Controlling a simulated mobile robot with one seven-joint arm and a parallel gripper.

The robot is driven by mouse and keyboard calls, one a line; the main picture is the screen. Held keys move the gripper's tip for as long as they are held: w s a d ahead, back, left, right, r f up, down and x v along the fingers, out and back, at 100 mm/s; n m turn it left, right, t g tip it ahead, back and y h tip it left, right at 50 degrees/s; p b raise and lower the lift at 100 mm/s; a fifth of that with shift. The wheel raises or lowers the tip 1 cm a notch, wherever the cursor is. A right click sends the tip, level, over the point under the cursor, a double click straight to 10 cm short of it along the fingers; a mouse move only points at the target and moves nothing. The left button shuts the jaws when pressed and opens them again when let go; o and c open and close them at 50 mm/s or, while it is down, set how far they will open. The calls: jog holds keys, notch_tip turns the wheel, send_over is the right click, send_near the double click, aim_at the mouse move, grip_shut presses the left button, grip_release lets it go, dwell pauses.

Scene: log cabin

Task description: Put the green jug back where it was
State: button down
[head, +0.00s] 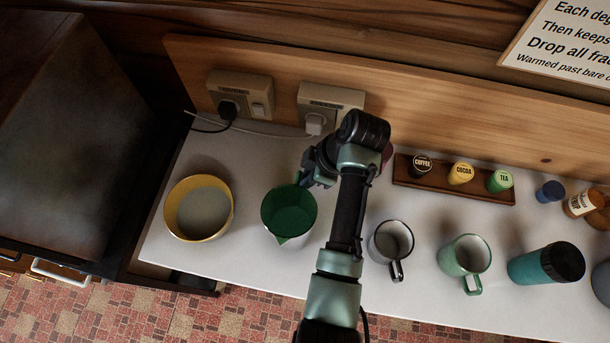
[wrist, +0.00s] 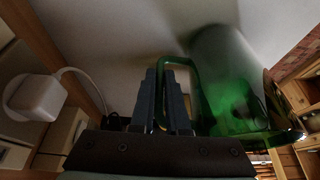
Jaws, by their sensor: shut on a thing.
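The green jug (head: 289,212) is upright over the left part of the white counter, with its spout toward the front edge. My gripper (head: 304,181) reaches in from behind my arm at the jug's back right side. In the wrist view, the see-through green jug (wrist: 232,85) is right of the fingers, and my gripper (wrist: 168,85) is shut on its handle. I cannot tell whether the jug's base touches the counter. Part of the jug's right side is close to my arm.
A yellow bowl (head: 199,208) stands left of the jug. A grey mug (head: 390,242), a green mug (head: 464,257) and a teal flask (head: 546,264) stand to the right. A wooden rack (head: 450,191) of small jars and wall sockets (head: 331,101) with a cable are behind.

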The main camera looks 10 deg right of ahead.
jog(key=c, duration=1.4)
grip_release()
jog(key=shift+f, duration=0.2)
jog(key=o, duration=0.5)
jog(key=shift+r, duration=0.1)
jog(key=shift+p+v, duration=1.8)
jog(key=shift+v, duration=4.3)
jog(key=shift+w, duration=0.1)
